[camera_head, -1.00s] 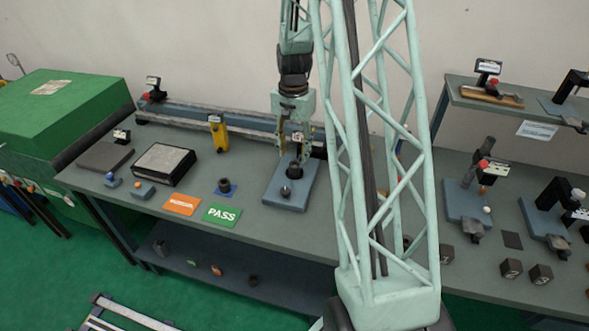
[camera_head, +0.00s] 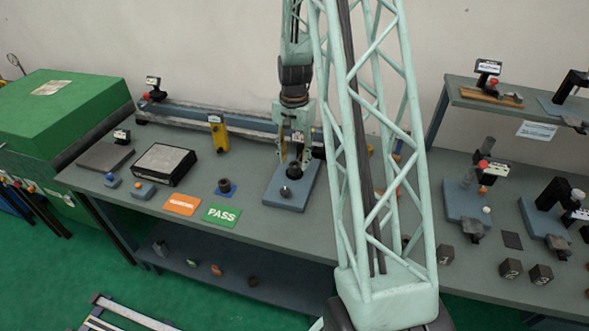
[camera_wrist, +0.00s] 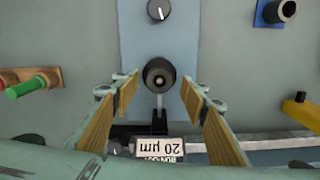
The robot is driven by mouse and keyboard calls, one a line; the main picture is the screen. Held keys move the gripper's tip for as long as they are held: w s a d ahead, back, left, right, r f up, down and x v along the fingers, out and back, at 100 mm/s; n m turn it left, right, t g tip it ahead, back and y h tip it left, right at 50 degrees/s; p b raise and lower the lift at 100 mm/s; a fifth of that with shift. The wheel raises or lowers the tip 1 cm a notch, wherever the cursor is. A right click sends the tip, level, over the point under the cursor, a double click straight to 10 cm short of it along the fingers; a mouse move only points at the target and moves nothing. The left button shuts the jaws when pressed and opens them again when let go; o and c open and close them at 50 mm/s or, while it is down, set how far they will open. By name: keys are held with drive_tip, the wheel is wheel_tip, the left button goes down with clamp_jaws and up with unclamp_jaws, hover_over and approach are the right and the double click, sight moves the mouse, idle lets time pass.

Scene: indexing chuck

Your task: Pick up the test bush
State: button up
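A dark round piece with a hole in its top (camera_wrist: 160,73) stands on a blue-grey fixture plate (camera_wrist: 150,35); the head view shows it too (camera_head: 294,171). I cannot tell whether it is the test bush or part of the chuck. A similar dark hollow bush (camera_head: 224,185) sits on a small blue pad to the left, and also shows in the wrist view (camera_wrist: 287,9). My gripper (camera_wrist: 160,84) is open above the fixture, pointing down. Its two fingers are to either side of the round piece, apart from it, with nothing between them held.
A black knob (camera_wrist: 158,10) is on the fixture plate. A gauge label reading 20 µm (camera_wrist: 160,147) is close behind the round piece. A yellow block (camera_head: 218,134) stands to the left. Orange and green PASS (camera_head: 221,215) cards lie at the bench front.

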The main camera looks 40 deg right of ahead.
sight(295, 166)
drive_tip(key=shift+d+f, duration=0.1)
drive_tip(key=shift+f, duration=1.55)
drive_tip(key=c, duration=1.2)
drive_tip(key=shift+o, duration=0.2)
drive_tip(key=shift+r, duration=0.2)
drive_tip(key=shift+r, duration=1.65)
drive_tip(key=s+a, duration=0.3)
drive_tip(key=s, duration=0.4)
drive_tip(key=s+a+r+b, duration=0.1)
drive_tip(key=s+a, duration=0.3)
drive_tip(key=s, duration=0.3)
drive_tip(key=shift+s+a+r, duration=0.15)
drive_tip(key=shift+a, duration=0.05)
